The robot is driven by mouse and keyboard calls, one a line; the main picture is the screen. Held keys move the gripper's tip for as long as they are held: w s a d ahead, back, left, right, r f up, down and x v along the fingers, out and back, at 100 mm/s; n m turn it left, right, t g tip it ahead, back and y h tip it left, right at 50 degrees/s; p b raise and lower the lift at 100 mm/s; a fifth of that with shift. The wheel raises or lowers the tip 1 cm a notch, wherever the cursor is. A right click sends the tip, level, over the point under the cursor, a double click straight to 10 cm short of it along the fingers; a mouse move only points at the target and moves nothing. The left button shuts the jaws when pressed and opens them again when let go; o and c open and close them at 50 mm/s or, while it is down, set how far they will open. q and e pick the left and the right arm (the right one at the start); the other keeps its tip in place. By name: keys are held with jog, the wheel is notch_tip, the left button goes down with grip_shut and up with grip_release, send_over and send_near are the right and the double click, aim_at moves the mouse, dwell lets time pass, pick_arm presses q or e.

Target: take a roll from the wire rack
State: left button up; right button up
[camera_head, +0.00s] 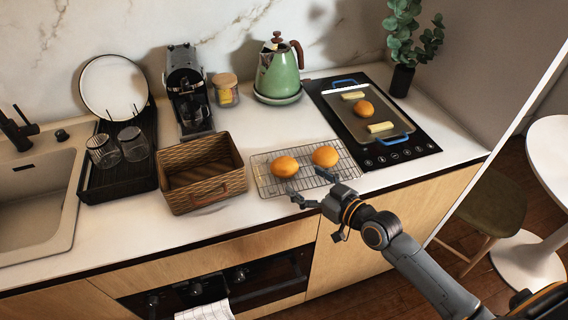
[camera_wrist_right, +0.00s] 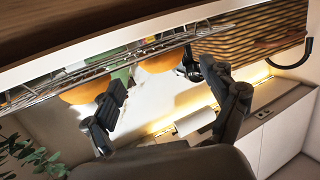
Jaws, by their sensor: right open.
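Two round orange-brown rolls sit on the wire rack (camera_head: 267,184) on the counter, a left roll (camera_head: 285,166) and a right roll (camera_head: 325,156). My right gripper (camera_head: 308,185) is open and empty at the rack's front edge, on the near side of the rolls. Its fingers are spread and apart from both rolls in the head view. In the right wrist view the open fingers (camera_wrist_right: 165,88) show, with the left roll (camera_wrist_right: 162,61) between them and the right roll (camera_wrist_right: 86,91) beside one finger, partly hidden. My left gripper is not in view.
A woven basket (camera_head: 176,207) stands left of the rack. A tray (camera_head: 398,122) with a roll and two pale pieces lies on the black cooktop (camera_head: 425,144) at right. A green kettle (camera_head: 279,74) stands behind the rack. The counter's front edge is close.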

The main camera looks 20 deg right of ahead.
aim_at(292, 171)
jog(key=shift+x, duration=0.9)
jog(key=x, duration=0.1)
jog(key=p+x, duration=0.1)
jog(key=x, duration=0.3)
jog(key=shift+r+p, duration=0.3)
jog(key=shift+p, duration=0.05)
jog(key=shift+w+a+f, duration=0.15)
jog(key=shift+c, duration=0.8)
jog(key=c, duration=1)
